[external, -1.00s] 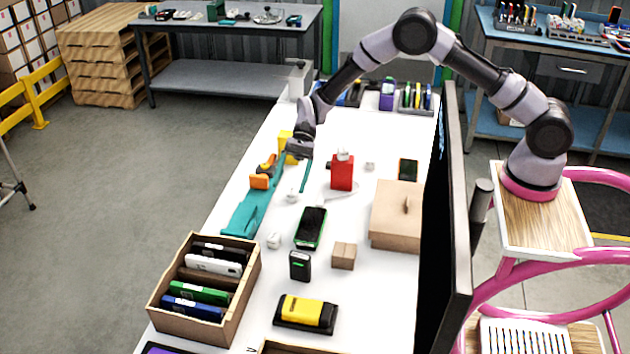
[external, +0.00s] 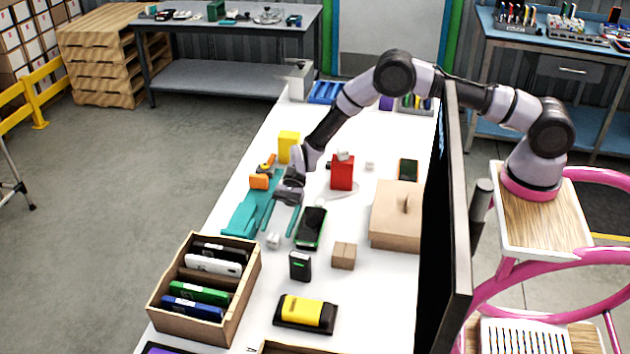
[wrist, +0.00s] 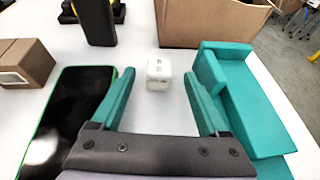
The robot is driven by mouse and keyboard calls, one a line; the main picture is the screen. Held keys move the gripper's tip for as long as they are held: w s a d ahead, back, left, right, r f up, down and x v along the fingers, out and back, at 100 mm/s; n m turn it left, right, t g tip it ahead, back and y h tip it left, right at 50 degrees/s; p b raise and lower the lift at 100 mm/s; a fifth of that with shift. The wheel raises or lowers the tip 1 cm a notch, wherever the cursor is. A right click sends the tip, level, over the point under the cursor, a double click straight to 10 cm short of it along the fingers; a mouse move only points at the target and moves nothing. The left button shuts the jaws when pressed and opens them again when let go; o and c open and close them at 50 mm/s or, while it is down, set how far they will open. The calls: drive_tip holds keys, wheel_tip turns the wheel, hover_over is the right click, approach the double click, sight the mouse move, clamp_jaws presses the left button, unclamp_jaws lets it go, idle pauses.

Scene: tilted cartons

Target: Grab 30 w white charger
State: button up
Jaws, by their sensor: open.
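A small white cube-shaped charger (external: 274,240) lies on the white table, left of a black phone with a green edge (external: 311,228). In the wrist view the white charger (wrist: 159,74) sits just beyond and between my fingertips, with bare table around it. My gripper (external: 283,220) is low over the table with its teal fingers spread, and it also shows in the wrist view (wrist: 157,92). The fingers are open and empty, and do not touch the charger. Whether the charger is marked 30 W is too small to read.
The phone (wrist: 72,115) lies close to my left finger in the wrist view. A teal stand (wrist: 245,95) is on the right.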

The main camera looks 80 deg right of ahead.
sight(274, 234)
drive_tip(key=x, duration=0.3)
drive_tip(key=shift+a+f, duration=0.15)
clamp_jaws()
